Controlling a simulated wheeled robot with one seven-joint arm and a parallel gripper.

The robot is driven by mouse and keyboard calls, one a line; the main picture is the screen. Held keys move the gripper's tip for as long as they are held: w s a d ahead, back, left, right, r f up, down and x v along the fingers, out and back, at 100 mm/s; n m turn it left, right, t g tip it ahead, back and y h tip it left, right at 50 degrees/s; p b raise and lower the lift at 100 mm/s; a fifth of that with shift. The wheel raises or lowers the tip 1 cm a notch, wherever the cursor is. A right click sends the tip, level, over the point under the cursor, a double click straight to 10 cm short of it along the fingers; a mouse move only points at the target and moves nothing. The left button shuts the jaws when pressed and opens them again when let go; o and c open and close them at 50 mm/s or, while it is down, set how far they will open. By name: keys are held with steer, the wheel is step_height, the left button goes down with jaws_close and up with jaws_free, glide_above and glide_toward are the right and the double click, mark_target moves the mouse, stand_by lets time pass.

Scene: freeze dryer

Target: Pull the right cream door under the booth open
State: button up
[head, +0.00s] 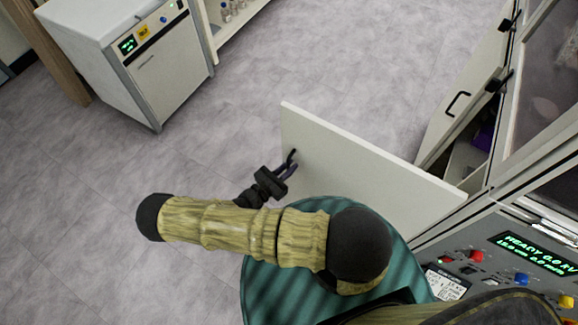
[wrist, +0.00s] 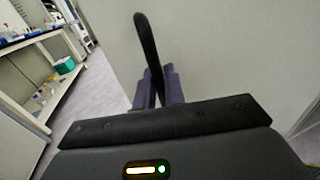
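The right cream door (head: 365,170) stands wide open, swung out from the cabinet under the booth, its free edge over the floor. Its black bar handle (wrist: 147,45) is on the face towards my gripper; in the head view only a bit of it (head: 293,155) shows. My gripper (head: 288,172) is at the handle, near the door's free edge. In the wrist view the purple fingers (wrist: 159,88) are close together with the handle between them, shut on it. The finger tips' exact contact is partly hidden.
The other cream door (head: 440,125) with its black handle is beyond the open cabinet, which holds something purple (head: 483,138). A control panel (head: 500,255) is at lower right. A white freezer-like unit (head: 165,75) stands at upper left. The floor (head: 90,210) left of the door is clear.

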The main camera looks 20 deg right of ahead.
steer(key=shift+o, duration=1.2)
steer(key=shift+a, duration=0.1)
steer(key=b+v, duration=0.3)
steer(key=v, duration=1.4)
